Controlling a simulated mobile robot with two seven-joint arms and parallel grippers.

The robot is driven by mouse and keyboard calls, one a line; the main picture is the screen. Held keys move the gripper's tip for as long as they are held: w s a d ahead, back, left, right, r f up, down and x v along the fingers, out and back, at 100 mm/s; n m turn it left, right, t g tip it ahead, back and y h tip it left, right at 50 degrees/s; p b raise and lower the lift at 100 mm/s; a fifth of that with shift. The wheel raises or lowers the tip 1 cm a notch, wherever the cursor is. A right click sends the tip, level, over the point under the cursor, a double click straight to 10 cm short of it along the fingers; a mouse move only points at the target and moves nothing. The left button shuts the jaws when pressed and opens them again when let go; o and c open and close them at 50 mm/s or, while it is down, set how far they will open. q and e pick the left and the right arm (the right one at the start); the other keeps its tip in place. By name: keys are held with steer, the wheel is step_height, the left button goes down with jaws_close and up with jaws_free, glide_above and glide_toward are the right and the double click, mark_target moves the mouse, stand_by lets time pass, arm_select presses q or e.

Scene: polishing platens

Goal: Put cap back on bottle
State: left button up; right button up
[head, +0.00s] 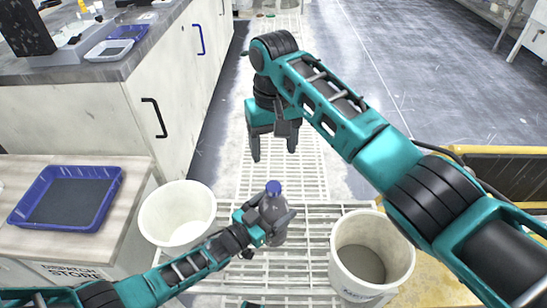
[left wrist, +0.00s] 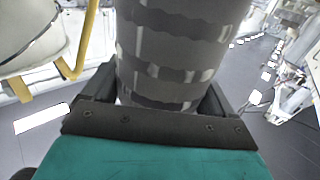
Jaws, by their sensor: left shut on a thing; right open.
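A dark grey bottle (head: 273,208) stands about upright over the grating, with a blue cap (head: 273,187) on its top. I cannot tell how firmly the cap sits. My left gripper (head: 268,222) is shut on the bottle's body. In the left wrist view the grey, banded bottle (left wrist: 175,50) fills the space between the fingers; its top is out of that view. My right gripper (head: 273,148) is open and empty, pointing down, above the cap in the picture and apart from it.
A white bin (head: 150,222) stands left of the bottle and another white bin (head: 345,270) stands right of it. A blue tray (head: 108,178) lies on the bench at left. Metal grating (head: 310,212) spreads below, with a yellow platform (head: 440,280) at right.

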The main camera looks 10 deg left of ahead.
mark_target(263, 217)
stand_by(0.3)
arm_select(q)
steer(key=o, duration=1.9)
steer(key=shift+c, duration=0.2)
steer(key=p+v, duration=0.2)
steer(key=v, duration=0.5)
steer(key=shift+s+a, duration=0.15)
steer(key=shift+s, duration=0.1)
